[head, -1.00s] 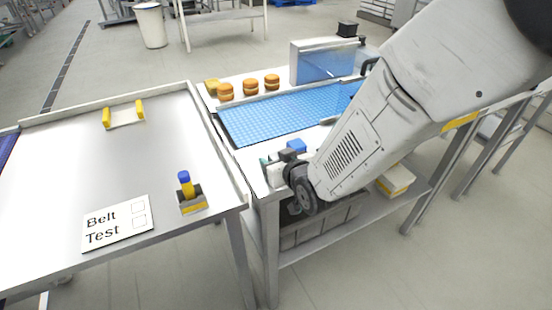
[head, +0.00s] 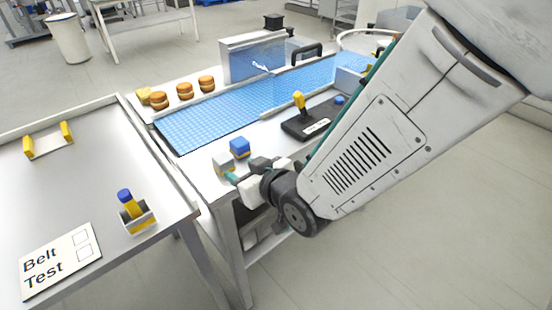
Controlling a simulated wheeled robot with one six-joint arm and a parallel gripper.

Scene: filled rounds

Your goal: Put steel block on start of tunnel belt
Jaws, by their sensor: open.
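A light grey block (head: 223,162), which looks like the steel block, stands at the near left corner of the belt table, beside a blue-topped block (head: 239,148). My gripper (head: 250,174) is open and empty, just in front of these blocks at the table's front edge. One teal fingertip shows near the grey block; whether it touches cannot be told. The blue tunnel belt (head: 205,121) runs from the near left to the far right. Its left end is bare, and a see-through blue tunnel cover (head: 262,64) stands farther along.
Several round brown-orange items (head: 185,91) line the belt's far side. A black control box (head: 313,120) with a yellow knob stands right of the blocks. The left table holds a "Belt Test" card (head: 58,262), a holder with a blue-capped marker (head: 134,216) and a yellow-ended rack (head: 48,140).

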